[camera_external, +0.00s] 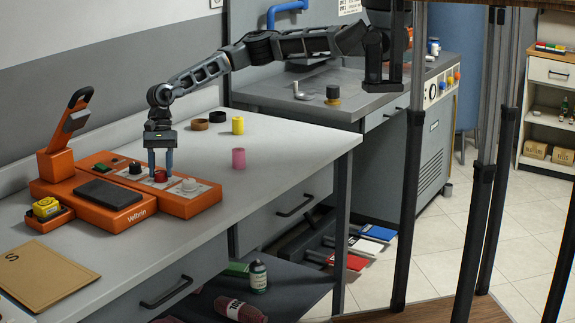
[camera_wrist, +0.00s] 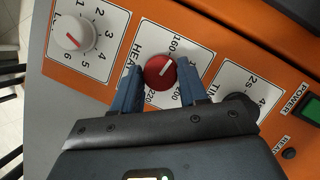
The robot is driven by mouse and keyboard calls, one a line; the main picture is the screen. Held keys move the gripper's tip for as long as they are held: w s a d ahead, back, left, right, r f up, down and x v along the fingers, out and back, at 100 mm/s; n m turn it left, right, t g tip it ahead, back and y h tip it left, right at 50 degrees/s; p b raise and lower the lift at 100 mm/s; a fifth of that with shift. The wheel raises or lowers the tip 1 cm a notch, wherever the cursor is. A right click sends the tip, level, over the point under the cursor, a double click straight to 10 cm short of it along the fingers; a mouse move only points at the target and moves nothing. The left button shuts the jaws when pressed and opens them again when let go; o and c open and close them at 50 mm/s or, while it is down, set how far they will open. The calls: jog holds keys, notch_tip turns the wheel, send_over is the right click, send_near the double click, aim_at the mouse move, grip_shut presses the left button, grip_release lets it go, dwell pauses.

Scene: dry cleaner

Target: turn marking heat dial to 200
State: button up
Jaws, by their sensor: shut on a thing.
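The orange marking machine (camera_external: 180,207) sits on the grey counter. Its red heat dial (camera_wrist: 160,72) is on a white plate marked HEAT, with 160, 200 and 220 readable; the dial also shows in the external view (camera_external: 160,177). The dial's white pointer line slants to the upper right in the wrist view, on the side between 160 and 200; the exact reading is unclear. My gripper (camera_external: 160,166) points down over the machine. Its two blue fingers are shut on the red dial, one on each side, and partly hide the plate.
A white dial (camera_wrist: 73,33) numbered 1 to 6 and a dark time dial (camera_wrist: 240,103) flank the red one closely. A green power switch (camera_wrist: 309,108) is beyond. The machine's upright lever (camera_external: 72,120) stands at left. Yellow (camera_external: 238,125) and pink spools (camera_external: 238,158) stand clear on the counter.

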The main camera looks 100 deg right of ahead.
jog(key=m+t+p, duration=0.1)
jog(key=m, duration=0.1)
jog(key=m+t+h+p, duration=0.1)
jog(key=m, duration=0.2)
jog(key=shift+s+r+p, duration=0.15)
jog(key=shift+p, duration=0.15)
jog(key=m, duration=0.2)
jog(key=m+t+h, duration=0.1)
jog(key=m, duration=0.1)
jog(key=shift+a+f+m, duration=0.15)
jog(key=shift+f+m, duration=0.05)
jog(key=shift+m, duration=0.2)
jog(key=m+b, duration=0.1)
jog(key=m+h+b, duration=0.1)
jog(key=shift+s+f+m, duration=0.1)
jog(key=shift+f+m, duration=0.1)
jog(key=shift+m, duration=0.2)
jog(key=m+h+b, duration=0.1)
jog(key=m+b, duration=0.2)
jog(key=b, duration=0.1)
jog(key=shift+a+f+m+t+h+b, duration=0.1)
jog(key=shift+a+m+t+h+b, duration=0.05)
jog(key=shift+m+t+h+b, duration=0.2)
jog(key=m+h+b, duration=0.1)
jog(key=m+b, duration=0.2)
jog(key=shift+a+b, duration=0.1)
jog(key=shift+b, duration=0.3)
jog(key=shift+r+m+h+b, duration=0.25)
jog(key=shift+m+h+b, duration=0.3)
jog(key=shift+m+b, duration=0.6)
